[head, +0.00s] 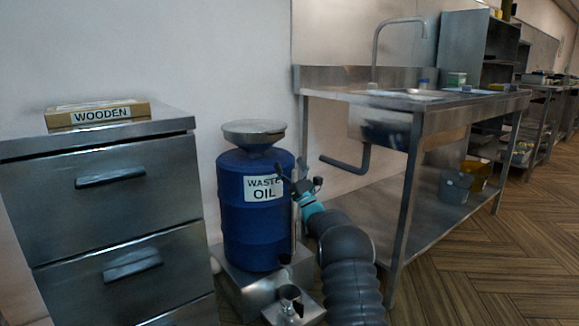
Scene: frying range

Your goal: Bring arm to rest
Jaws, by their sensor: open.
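My gripper (299,182) is at the end of my arm, in front of the right side of the blue waste oil drum (235,222). Its dark fingers are spread, and I see nothing held between them. I cannot tell if it touches the drum. The arm comes up from the lower right of the picture and leans left toward the drum, with a teal band just behind the gripper. The drum is upright, has a white "WASTE OIL" label partly covered by a finger, and has a metal funnel (254,130) on top.
A steel drawer cabinet (100,215) with a "WOODEN" box (98,113) stands left. The drum rests on a steel base (245,293). A steel sink table (390,95) stands right, with a grey bucket (455,188) on its lower shelf. The wooden floor (490,255) at right is clear.

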